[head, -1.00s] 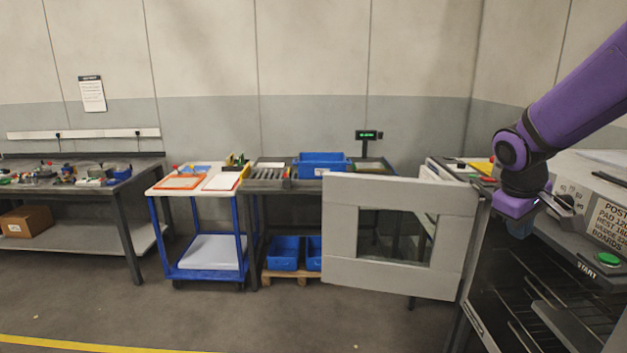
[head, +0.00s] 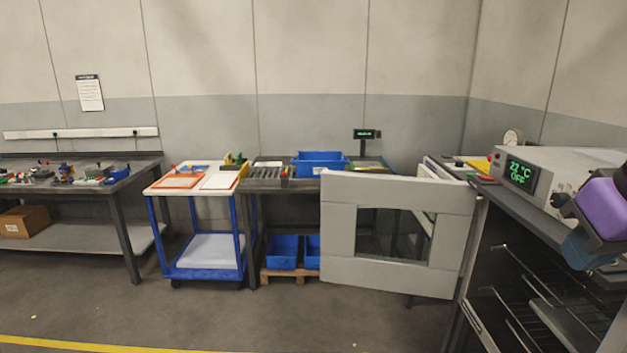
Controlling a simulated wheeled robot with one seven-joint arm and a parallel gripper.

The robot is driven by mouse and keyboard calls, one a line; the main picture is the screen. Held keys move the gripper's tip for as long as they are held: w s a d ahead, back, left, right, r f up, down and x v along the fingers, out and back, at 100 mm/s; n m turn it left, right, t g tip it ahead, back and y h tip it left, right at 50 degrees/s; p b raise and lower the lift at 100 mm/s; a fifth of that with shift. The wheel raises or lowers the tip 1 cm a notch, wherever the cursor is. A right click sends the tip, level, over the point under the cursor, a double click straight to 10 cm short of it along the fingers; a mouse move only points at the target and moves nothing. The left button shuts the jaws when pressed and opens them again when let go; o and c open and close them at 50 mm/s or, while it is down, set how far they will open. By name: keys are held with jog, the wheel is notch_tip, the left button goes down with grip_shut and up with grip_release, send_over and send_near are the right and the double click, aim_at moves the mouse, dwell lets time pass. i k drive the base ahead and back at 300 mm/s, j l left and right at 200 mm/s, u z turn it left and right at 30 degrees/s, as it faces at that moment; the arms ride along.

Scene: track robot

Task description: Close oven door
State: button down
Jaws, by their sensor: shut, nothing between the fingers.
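The oven door (head: 337,235) is a light grey panel with a window, standing wide open to the left of the oven. The oven (head: 477,325) is at the right, its dark inside and wire racks (head: 515,320) in view. Its display reads 22 °C OFF. My gripper (head: 570,205) is at the right edge in front of the oven's control panel, with part of the purple wrist cut off by the frame. Its fingers are shut and empty, and apart from the door.
A blue cart (head: 207,272) with trays stands left of the door. A bench with a blue bin (head: 320,170) stands behind the door. A workbench (head: 70,190) is at the far left. The floor (head: 270,320) in front is clear.

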aim_at(453, 202)
jog(key=i+j+u, duration=0.3)
jog(key=j, duration=0.25)
jog(key=i+j+u, duration=0.3)
jog(key=i, duration=0.25)
jog(key=i+j+u, duration=0.65)
jog(key=i, duration=0.35)
jog(key=i+z, duration=0.4)
jog(key=i, duration=0.15)
jog(key=i+j+z, duration=0.25)
jog(key=i+z, duration=0.45)
jog(key=z, duration=0.25)
jog(key=i+j+z, duration=0.15)
jog(key=z, duration=0.35)
jog(key=i+j+z, duration=0.2)
jog(key=z, duration=0.3)
jog(key=i+j+z, duration=0.25)
jog(key=z, duration=0.25)
jog(key=i+j+z, duration=0.2)
jog(key=j+z, duration=0.3)
jog(key=i+j+z, duration=0.15)
jog(key=j+z, duration=1.25)
jog(key=l, duration=0.55)
